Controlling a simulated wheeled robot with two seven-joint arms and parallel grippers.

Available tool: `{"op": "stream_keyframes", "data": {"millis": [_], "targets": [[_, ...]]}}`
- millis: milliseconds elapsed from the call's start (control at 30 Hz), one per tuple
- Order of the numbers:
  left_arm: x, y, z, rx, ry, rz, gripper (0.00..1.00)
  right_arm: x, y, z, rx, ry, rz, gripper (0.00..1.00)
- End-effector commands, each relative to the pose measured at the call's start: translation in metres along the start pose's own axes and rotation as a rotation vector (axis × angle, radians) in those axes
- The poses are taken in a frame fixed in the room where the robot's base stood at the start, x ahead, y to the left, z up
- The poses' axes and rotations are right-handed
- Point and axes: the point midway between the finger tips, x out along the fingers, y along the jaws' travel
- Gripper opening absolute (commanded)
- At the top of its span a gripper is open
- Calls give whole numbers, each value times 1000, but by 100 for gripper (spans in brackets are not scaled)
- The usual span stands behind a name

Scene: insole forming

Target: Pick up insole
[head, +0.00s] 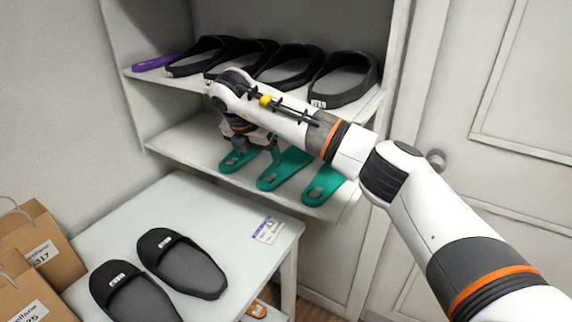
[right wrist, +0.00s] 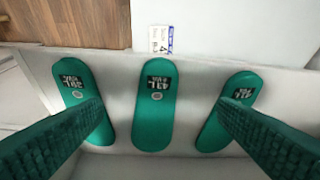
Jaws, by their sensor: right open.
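Three green insoles lie on the lower shelf: a left one (head: 235,162), a middle one (head: 287,167) and a right one (head: 323,187) in the head view. My right gripper (head: 257,148) is over this shelf, and my arm partly hides the insoles. In the right wrist view the jaws are wide apart and empty. The middle insole (right wrist: 153,115) shows between the fingers. The fingers overlap parts of the left insole (right wrist: 75,93) and the right insole (right wrist: 233,100) there. The insoles bear dark size labels, hard to read. My left gripper is out of view.
Black slippers (head: 288,68) and a purple insole (head: 155,63) are on the upper shelf, close above my arm. A white table (head: 215,205) in front holds two black slippers (head: 180,262) and a tag (head: 268,230). Paper bags (head: 42,245) stand at left.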

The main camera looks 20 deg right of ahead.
Motion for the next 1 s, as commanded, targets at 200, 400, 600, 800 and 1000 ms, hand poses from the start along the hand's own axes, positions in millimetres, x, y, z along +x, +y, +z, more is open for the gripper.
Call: {"op": "stream_keyframes", "data": {"millis": [200,400,600,800,1000], "targets": [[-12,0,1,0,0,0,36,32,0,0,-3,-4,-1,82],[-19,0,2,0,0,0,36,46,1,0,-3,-4,-1,82],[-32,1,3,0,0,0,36,76,5,1,-2,-5,0,82],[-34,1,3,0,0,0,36,91,4,1,-4,-4,-5,82],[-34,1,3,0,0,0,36,91,4,1,-4,-3,-5,78]]}}
